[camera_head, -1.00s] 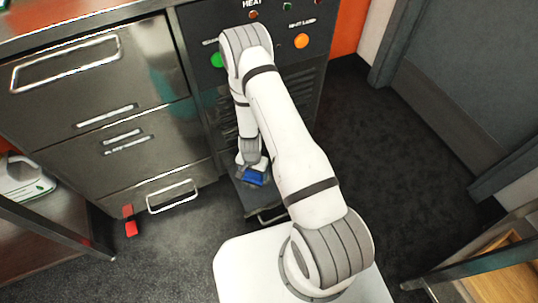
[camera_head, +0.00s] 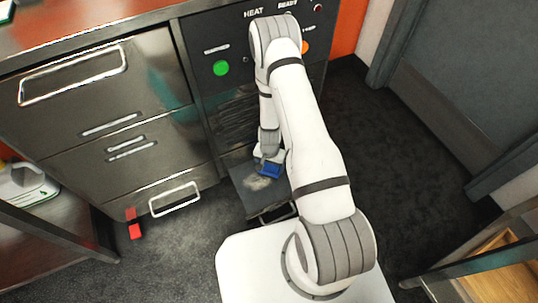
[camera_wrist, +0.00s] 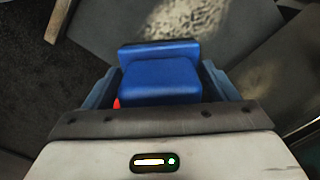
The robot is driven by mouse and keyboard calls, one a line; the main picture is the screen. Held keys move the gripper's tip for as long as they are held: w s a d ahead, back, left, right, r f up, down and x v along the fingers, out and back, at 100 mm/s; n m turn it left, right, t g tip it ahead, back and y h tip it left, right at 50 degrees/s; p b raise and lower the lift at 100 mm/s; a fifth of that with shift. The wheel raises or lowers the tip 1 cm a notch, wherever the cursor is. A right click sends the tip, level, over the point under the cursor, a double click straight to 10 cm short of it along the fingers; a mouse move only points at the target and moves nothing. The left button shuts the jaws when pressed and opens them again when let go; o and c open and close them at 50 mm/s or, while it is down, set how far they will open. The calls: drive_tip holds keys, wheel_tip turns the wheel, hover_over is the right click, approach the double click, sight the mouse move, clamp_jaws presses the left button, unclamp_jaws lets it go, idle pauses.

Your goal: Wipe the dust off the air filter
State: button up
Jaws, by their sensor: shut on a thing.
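My gripper (camera_head: 268,157) is shut on a blue block-shaped wiper (camera_head: 269,171). In the wrist view the wiper (camera_wrist: 160,78) sits between the two fingers of my gripper (camera_wrist: 160,88). The air filter appears to be the flat dark grey panel (camera_head: 257,199) low at the front of the heating unit. A pale dust patch (camera_head: 258,183) lies on it, just left of the wiper. In the wrist view the dust (camera_wrist: 185,18) lies beyond the wiper's far edge. The wiper is over the panel; I cannot tell whether it touches. The arm hides part of the unit.
The heating unit (camera_head: 232,125) has buttons and a dark grille. Steel drawers (camera_head: 90,105) with handles stand to its left. A red object (camera_head: 134,230) is on the floor below them. A metal-framed table (camera_head: 490,265) is at the lower right. Dark floor right of the arm is clear.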

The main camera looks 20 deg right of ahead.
drive_tip(key=shift+r+p, duration=2.05)
drive_tip(key=shift+r, duration=0.35)
